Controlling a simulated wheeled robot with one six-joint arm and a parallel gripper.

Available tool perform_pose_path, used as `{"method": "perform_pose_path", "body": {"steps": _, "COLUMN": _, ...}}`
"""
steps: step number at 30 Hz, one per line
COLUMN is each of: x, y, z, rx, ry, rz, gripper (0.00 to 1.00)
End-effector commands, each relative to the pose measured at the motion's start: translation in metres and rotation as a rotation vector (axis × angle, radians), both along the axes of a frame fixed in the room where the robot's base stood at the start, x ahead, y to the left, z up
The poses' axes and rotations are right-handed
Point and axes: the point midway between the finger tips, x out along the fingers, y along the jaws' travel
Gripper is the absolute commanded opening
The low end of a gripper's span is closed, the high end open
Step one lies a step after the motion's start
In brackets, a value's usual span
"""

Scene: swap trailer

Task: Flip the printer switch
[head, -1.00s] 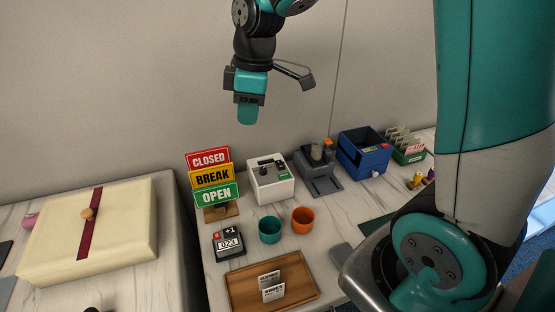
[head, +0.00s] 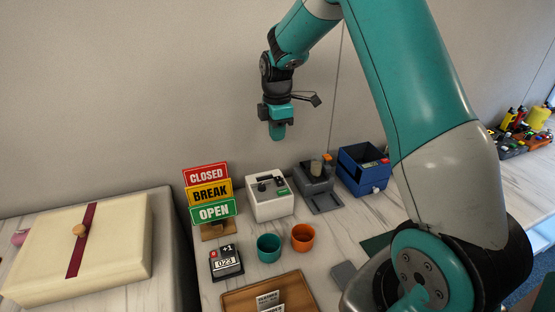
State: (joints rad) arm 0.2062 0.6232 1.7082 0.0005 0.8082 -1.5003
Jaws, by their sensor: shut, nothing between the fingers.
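The likely printer is a small white box (head: 270,205) with dark parts and a small green patch on its top. It stands on the marble-look counter, just right of the sign stand. Its switch is too small to make out for sure. My gripper (head: 277,132) is shut and empty, pointing down. It hangs in the air above and behind the white box, in front of the wall, touching nothing.
Beside the box stand the CLOSED/BREAK/OPEN signs (head: 210,192), a grey device (head: 318,180) and a blue bin (head: 364,165). In front are a counter device (head: 226,262), a teal cup (head: 268,248), an orange cup (head: 302,237) and a wooden tray (head: 235,301).

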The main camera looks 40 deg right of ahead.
Motion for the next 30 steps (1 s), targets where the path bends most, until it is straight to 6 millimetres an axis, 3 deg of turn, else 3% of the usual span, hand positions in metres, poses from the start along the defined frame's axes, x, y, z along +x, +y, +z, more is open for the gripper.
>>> {"method": "perform_pose_path", "body": {"steps": 18, "x": -0.001, "y": 0.001, "z": -0.112, "rx": 0.001, "ry": 0.005, "rz": 0.0, "gripper": 0.0}}
{"method": "perform_pose_path", "body": {"steps": 24, "x": 0.0, "y": 0.001, "z": -0.132, "rx": 0.001, "ry": 0.002, "rz": 0.0, "gripper": 0.0}}
{"method": "perform_pose_path", "body": {"steps": 30, "x": 0.0, "y": 0.001, "z": -0.136, "rx": 0.0, "ry": 0.001, "rz": 0.0, "gripper": 0.0}}
